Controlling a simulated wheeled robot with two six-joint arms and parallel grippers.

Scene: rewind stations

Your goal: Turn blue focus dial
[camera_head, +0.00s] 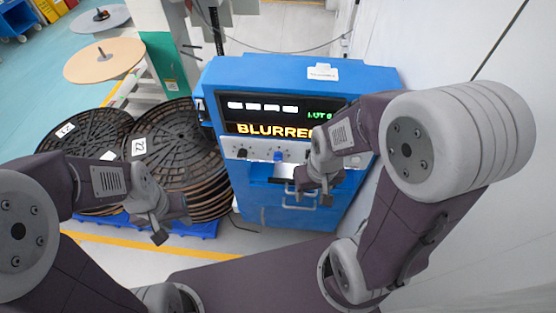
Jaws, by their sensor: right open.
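The blue focus dial (279,156) is a small round knob on the pale control strip of a blue machine (225,78). The machine's display (270,129) reads "BLURRED" in orange, its end partly covered by my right arm. My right gripper (312,197) is open in front of the machine, below and to the right of the dial, apart from it. It partly covers the strip's right side. My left gripper (171,228) appears open and empty, low in front of the black reels, well left of the machine.
Stacks of black reels (165,142) stand on a blue pallet (207,230) left of the machine. A metal handle (299,206) is below the strip. A white wall (430,45) closes off the right. Another dark knob (242,153) sits left of the dial.

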